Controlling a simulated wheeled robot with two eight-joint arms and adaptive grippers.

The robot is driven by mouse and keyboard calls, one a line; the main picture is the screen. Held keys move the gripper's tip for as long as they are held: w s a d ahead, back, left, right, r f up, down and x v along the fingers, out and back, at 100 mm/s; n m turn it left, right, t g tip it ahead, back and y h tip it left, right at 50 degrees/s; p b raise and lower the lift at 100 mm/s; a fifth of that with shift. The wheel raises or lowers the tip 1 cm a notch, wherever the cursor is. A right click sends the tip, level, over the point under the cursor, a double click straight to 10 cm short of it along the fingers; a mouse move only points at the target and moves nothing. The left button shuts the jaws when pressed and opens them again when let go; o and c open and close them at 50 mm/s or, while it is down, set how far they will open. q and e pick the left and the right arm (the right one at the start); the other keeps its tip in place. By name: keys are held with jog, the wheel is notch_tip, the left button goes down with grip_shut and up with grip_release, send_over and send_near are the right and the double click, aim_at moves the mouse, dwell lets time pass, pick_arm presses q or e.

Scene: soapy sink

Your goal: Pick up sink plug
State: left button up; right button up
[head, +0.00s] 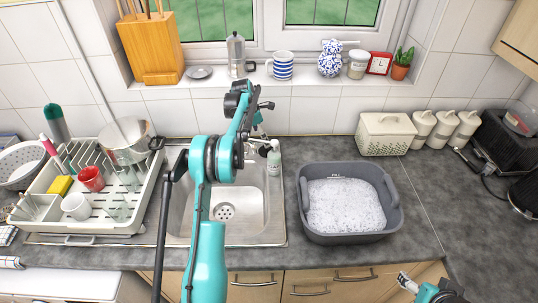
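A small grey round disc (198,72) lies on the windowsill beside the wooden block; it may be the sink plug, but I cannot be sure. The steel sink (257,203) has an open-looking drain (225,212) in its floor, partly beside my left arm. My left arm rises across the sink, and its gripper (263,115) is near the back wall, below the sill and above the soap bottle (273,160). Its fingers are small and partly hidden, so I cannot tell if they are open. My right gripper (406,281) is low at the right, by the counter's front edge.
A grey tub of suds (348,237) stands right of the sink. A dish rack (100,222) with mugs, a yellow sponge and a pot stands left. The sill holds a moka pot (236,55), a striped mug (283,66) and other items. White canisters stand at the back right.

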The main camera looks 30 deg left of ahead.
aim_at(267, 150)
pick_arm(q)
jog(key=shift+x, duration=1.15)
jog(key=x, duration=0.2)
jog(key=b+x, duration=0.1)
jog(key=x, duration=0.1)
jog(key=shift+w+d+f, duration=0.1)
jog(key=shift+d+f, duration=0.2)
jog(key=shift+f, duration=0.05)
jog(key=shift+d+r, duration=0.1)
grip_shut()
